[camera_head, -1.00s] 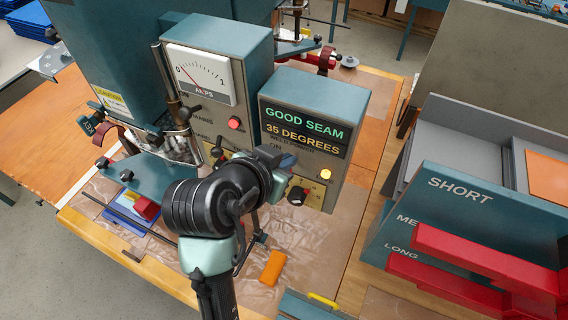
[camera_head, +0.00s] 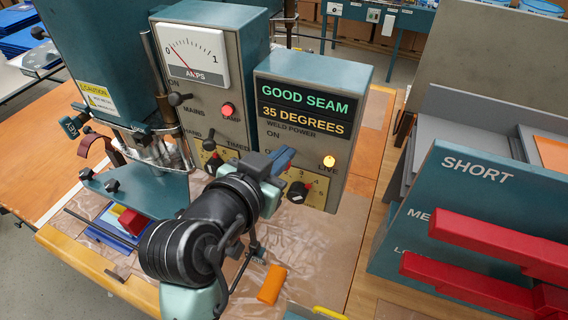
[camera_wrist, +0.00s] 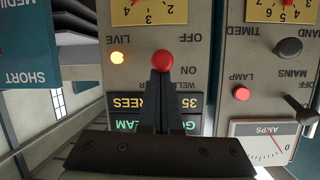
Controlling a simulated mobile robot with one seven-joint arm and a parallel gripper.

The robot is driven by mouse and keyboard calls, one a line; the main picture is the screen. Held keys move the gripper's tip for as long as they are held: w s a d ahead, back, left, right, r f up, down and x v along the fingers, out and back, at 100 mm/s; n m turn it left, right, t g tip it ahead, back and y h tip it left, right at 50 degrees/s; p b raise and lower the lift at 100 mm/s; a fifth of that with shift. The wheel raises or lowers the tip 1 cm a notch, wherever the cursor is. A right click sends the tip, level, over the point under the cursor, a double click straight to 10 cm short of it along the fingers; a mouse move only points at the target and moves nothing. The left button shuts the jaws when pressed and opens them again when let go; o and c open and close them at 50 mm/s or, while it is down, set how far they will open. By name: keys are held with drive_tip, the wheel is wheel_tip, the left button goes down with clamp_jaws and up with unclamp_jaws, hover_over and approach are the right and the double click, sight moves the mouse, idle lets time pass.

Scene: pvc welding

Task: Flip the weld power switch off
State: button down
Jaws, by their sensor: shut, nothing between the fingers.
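The weld power switch (camera_wrist: 162,61) shows in the wrist view as a red knob between the ON and OFF labels, which appear upside down. My gripper (camera_wrist: 161,75) is shut and empty, with its fingertips at the knob; I cannot tell whether they touch it. The fingers hide the switch's lever, so its position is unclear. In the head view my gripper (camera_head: 284,158) is in front of the weld power panel (camera_head: 345,120) and hides the switch. The LIVE lamp (camera_head: 329,162) glows yellow, also in the wrist view (camera_wrist: 118,57).
Left of the panel, the mains box has an amps meter (camera_head: 194,55) and a red lamp (camera_head: 227,110). A black dial with a red mark (camera_head: 298,192) sits below the LIVE lamp. An orange block (camera_head: 271,284) lies on the bench. A rack with red bars (camera_head: 500,245) stands at right.

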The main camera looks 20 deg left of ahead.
drive_tip(key=f+t+b, duration=0.1)
drive_tip(key=b, duration=0.3)
drive_tip(key=t+b, duration=0.2)
drive_tip(key=b, duration=0.3)
drive_tip(key=f+t+b, duration=0.1)
drive_tip(key=b, duration=0.3)
drive_tip(key=shift+s+f+t+b, duration=0.3)
drive_tip(key=shift+s+t+b, duration=0.05)
drive_tip(key=shift+t+b, duration=0.05)
